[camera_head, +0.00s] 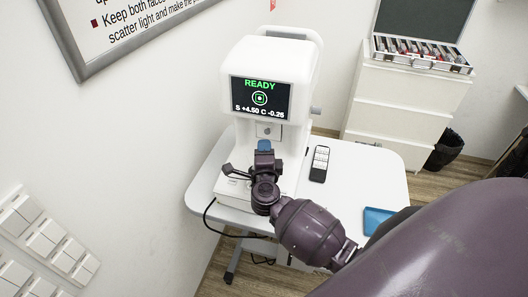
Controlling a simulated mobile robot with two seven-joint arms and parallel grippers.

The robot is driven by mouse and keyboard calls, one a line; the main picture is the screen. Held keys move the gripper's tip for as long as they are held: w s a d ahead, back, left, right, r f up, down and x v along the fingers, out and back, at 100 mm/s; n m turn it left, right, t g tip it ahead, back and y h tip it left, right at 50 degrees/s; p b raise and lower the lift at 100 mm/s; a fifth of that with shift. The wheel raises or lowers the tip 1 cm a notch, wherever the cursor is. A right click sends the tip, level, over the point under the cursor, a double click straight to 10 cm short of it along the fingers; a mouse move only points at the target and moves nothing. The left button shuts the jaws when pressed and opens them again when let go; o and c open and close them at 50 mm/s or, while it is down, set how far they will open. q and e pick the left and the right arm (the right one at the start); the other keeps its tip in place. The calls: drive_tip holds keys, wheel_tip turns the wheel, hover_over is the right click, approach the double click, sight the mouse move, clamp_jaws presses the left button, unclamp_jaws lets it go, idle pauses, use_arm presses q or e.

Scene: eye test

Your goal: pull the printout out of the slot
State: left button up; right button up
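The white eye-test machine (262,52) stands on a white table (345,190). Its screen (260,98) reads READY with S +4.50 C -0.25. My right gripper (264,146) is in front of the machine, over its base and below the screen. The gripper is seen from behind, with a blue part at its tip. Whether its fingers are open or shut cannot be made out. I cannot make out the printout or its slot; the gripper and wrist cover part of the machine's base. My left gripper is not in view.
A black-and-white remote (320,163) and a blue tray (377,220) lie on the table to the right. White drawers (400,108) with an open lens case (420,60) stand behind, beside a black bin (444,150). A black joystick (228,169) is left of my gripper.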

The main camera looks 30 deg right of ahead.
drive_tip(key=b+x, duration=0.1)
drive_tip(key=x, duration=0.8)
drive_tip(key=shift+w+d+b, duration=0.15)
drive_tip(key=shift+w+b, duration=0.05)
drive_tip(key=shift+b, duration=0.2)
drive_tip(key=c, duration=0.4)
clamp_jaws()
